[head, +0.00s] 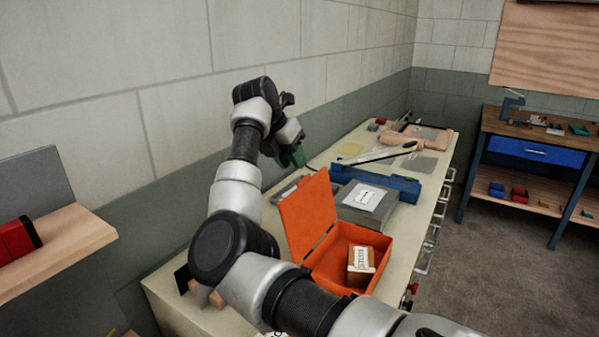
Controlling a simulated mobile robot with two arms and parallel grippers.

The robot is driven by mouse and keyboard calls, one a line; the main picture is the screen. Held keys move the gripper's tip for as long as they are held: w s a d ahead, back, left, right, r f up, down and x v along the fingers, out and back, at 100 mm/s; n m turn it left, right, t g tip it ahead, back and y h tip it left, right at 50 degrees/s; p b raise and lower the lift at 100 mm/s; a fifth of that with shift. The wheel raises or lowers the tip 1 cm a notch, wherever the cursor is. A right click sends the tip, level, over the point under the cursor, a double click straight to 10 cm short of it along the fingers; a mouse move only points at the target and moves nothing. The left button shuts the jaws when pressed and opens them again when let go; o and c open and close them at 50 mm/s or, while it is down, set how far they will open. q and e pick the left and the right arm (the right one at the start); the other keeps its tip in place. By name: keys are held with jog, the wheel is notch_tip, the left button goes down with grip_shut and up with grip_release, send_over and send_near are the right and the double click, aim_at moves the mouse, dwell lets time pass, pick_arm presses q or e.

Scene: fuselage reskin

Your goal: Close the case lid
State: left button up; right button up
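The orange case (325,275) sits on the near part of the long bench. Its lid (307,214) stands open, raised along the left side and leaning slightly back. A small brown box with a white label (361,262) lies inside the case. My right arm reaches in from the bottom and bends up on the left of the case, covering its near left corner. My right gripper (292,157) is beyond the lid, near the wall, apart from the lid. Dark green shows at its fingers; whether it is open or shut is unclear. My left gripper is not seen.
A grey case with a white label (368,203) stands just behind the orange case. A blue tray (385,183) with a long dark tool lies behind that. The wall runs close along the left. A workbench (540,150) stands at the far right, with open floor before it.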

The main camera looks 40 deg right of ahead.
jog(key=x, duration=0.5)
jog(key=shift+w+p, duration=0.1)
jog(key=shift+p, duration=0.25)
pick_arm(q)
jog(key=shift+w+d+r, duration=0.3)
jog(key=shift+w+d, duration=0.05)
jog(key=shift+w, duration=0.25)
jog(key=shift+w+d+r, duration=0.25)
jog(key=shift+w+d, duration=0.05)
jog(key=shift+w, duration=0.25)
pick_arm(e)
jog(key=shift+r, duration=0.1)
grip_shut()
